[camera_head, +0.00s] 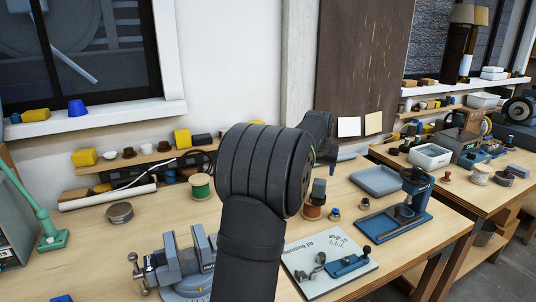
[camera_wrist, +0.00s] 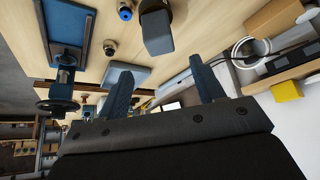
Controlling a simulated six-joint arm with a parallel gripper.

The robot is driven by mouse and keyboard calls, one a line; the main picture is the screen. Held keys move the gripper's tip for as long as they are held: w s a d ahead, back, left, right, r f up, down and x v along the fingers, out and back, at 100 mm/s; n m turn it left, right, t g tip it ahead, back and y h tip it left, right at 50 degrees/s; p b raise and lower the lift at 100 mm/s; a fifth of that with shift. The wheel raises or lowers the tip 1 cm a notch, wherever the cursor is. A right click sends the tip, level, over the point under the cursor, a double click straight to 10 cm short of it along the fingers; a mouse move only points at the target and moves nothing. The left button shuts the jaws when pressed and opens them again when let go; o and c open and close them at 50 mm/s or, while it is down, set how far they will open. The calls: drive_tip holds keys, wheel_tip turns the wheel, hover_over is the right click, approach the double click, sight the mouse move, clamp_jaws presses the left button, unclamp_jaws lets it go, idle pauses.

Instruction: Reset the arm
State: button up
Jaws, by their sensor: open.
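My dark grey arm rises through the middle of the head view and hides most of its own end. My gripper (camera_wrist: 163,84) shows in the wrist view with its two blue fingers wide apart. No object sits between the fingers. The wooden bench (camera_head: 99,245) lies below, with the gripper above its back part. How high the gripper is above the bench I cannot tell.
A grey vise (camera_head: 187,265), a green-wire spool (camera_head: 200,186), a bending jig board (camera_head: 300,255) and a blue press (camera_head: 405,215) stand around my arm. A shallow blue-grey tray (camera_head: 378,181) lies at the back right. A wall with shelves is behind.

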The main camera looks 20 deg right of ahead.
sight(320, 180)
drive_tip(key=x, duration=1.2)
drive_tip(key=shift+f, duration=0.1)
wheel_tip(320, 180, up, 3)
drive_tip(key=shift+s+a+f, duration=0.1)
drive_tip(key=shift+f, duration=0.1)
drive_tip(key=shift+r, duration=0.6)
drive_tip(key=shift+f, duration=0.1)
